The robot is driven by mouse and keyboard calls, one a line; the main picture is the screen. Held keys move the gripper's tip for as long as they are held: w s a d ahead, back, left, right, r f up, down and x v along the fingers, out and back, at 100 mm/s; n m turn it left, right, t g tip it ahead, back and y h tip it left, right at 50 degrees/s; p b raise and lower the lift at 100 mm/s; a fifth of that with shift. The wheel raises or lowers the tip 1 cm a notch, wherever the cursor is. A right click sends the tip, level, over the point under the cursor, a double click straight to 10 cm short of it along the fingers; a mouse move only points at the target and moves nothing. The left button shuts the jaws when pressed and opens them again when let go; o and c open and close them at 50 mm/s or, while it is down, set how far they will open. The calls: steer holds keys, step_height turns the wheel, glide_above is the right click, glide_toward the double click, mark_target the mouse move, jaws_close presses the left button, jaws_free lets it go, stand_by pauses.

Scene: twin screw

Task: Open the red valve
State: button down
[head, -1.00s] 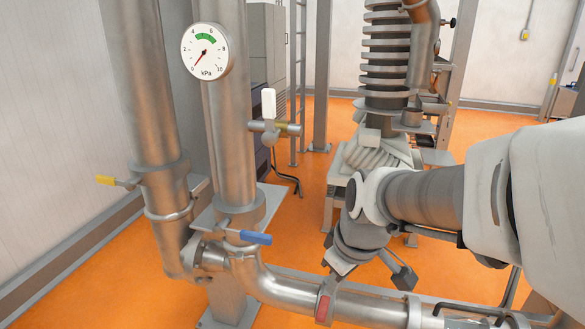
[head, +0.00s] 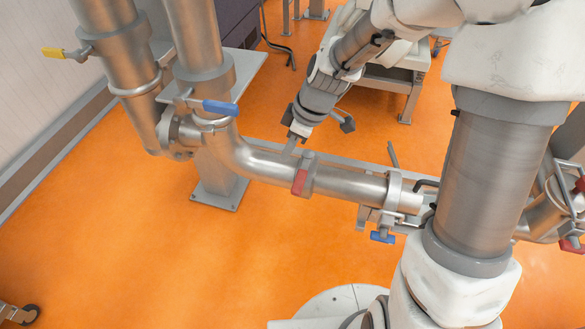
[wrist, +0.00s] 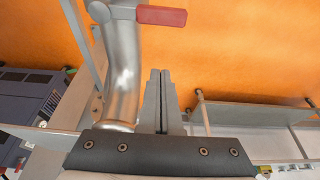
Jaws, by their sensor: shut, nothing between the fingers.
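A red valve handle (head: 300,181) sits on a clamp-like body on the horizontal steel pipe (head: 345,186). In the wrist view the red handle (wrist: 162,16) lies at the top, pointing right from the pipe (wrist: 122,70). My gripper (head: 291,146) is just behind and above the pipe, close to the valve, its fingers pointing down. In the wrist view my gripper (wrist: 160,74) has its two fingers together with nothing between them, a little short of the handle and apart from it. The fingertips are small in the head view.
A blue handle (head: 220,108) and a yellow handle (head: 53,53) are on the upright pipes at left. Another blue handle (head: 382,237) hangs under the pipe, and a further red handle (head: 572,246) is at far right. The orange floor in front is clear.

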mark_target(303, 174)
step_height(303, 174, down, 9)
steer(key=b, duration=0.1)
steer(key=shift+s+d+f+b, duration=0.15)
steer(key=shift+d+f+b, duration=0.05)
steer(key=shift+d+b, duration=0.15)
stand_by(0.6)
